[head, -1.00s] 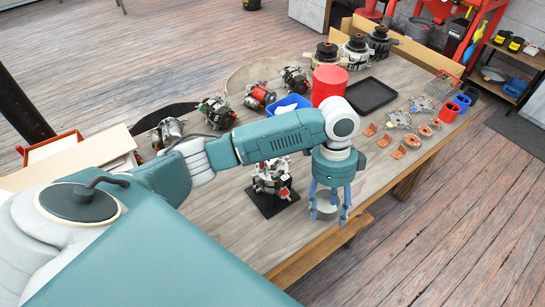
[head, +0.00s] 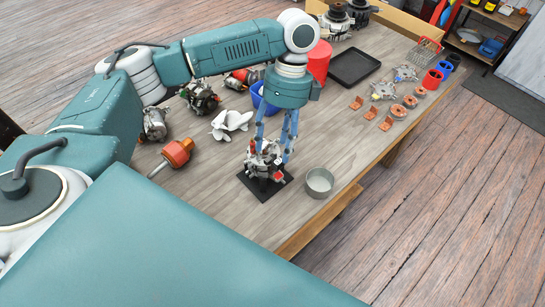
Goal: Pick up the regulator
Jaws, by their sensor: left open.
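My left gripper (head: 271,148) points down over the partly built alternator (head: 263,160), which stands on a black square plate (head: 265,187). Its blue fingers are open and spread around the alternator's top; I cannot tell whether they touch it. A small red part (head: 278,176) shows on the alternator's lower side. Several copper-orange L-shaped pieces (head: 370,113) lie at the table's right. I cannot tell which of these parts is the regulator. My right gripper is not in view.
A grey metal ring or bowl (head: 319,182) stands right of the plate. An orange rotor (head: 177,153) and white bladed part (head: 231,122) lie left. A blue bowl (head: 258,98), red container (head: 319,62) and black tray (head: 354,67) stand behind. The wooden table's (head: 325,135) middle right is clear.

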